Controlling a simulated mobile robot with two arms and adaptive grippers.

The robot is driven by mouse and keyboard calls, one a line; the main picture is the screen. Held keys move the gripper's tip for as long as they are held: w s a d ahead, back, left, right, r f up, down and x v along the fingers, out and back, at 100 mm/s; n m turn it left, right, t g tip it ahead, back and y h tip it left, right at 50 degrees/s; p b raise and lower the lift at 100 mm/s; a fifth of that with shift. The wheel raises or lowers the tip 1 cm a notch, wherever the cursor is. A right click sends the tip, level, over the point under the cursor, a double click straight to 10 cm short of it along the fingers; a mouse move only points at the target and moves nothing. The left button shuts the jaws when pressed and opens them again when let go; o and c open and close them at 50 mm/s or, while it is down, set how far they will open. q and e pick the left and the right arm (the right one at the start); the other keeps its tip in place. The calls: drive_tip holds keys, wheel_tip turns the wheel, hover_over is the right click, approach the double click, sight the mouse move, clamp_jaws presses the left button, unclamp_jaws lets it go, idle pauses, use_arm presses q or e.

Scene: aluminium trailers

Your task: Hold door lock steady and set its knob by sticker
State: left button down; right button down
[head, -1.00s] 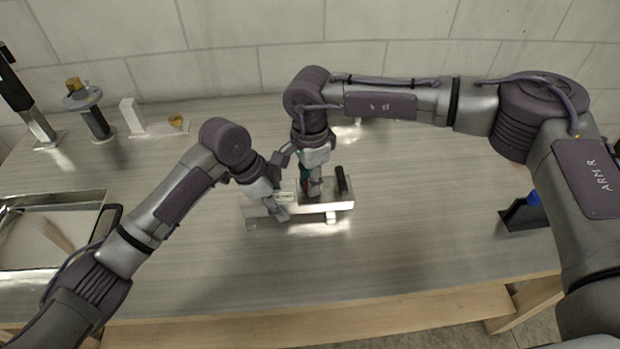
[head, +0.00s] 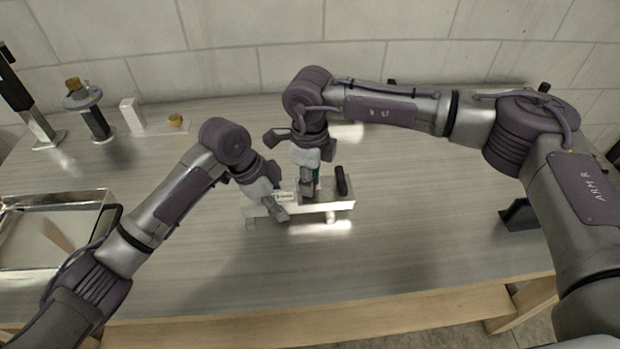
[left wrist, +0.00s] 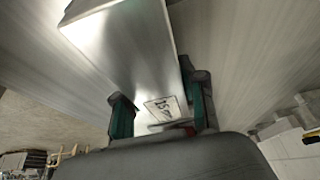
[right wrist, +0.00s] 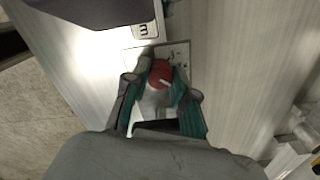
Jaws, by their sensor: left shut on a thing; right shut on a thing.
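The door lock is a shiny metal box (head: 330,206) with a black upright handle (head: 343,181), lying on the table. My left gripper (head: 270,204) is shut on its left end; in the left wrist view its green-padded fingers (left wrist: 160,100) straddle the metal body. A white sticker with dark print (left wrist: 163,109) shows between them. My right gripper (head: 308,186) points down onto the lock. In the right wrist view its fingers (right wrist: 160,92) are shut on a red knob (right wrist: 160,71) with a white mark. A label (right wrist: 145,30) lies beyond the knob, its full print unclear.
A metal tray (head: 108,215) stands at the left. A round-topped stand (head: 95,118), a white block (head: 131,114) and a small brass piece (head: 175,121) are at the back left. A dark holder (head: 518,215) sits at the right. The front middle of the table is clear.

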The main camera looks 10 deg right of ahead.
use_arm(q)
drive_tip(key=shift+s+d, duration=0.1)
drive_tip(key=shift+s, duration=0.05)
use_arm(e)
drive_tip(key=shift+w+m, duration=0.1)
drive_tip(key=shift+m, duration=0.4)
drive_tip(key=c, duration=0.9)
unclamp_jaws()
drive_tip(key=shift+c, duration=0.2)
wheel_tip(320, 180, up, 12)
use_arm(q)
drive_tip(key=c, duration=0.6)
unclamp_jaws()
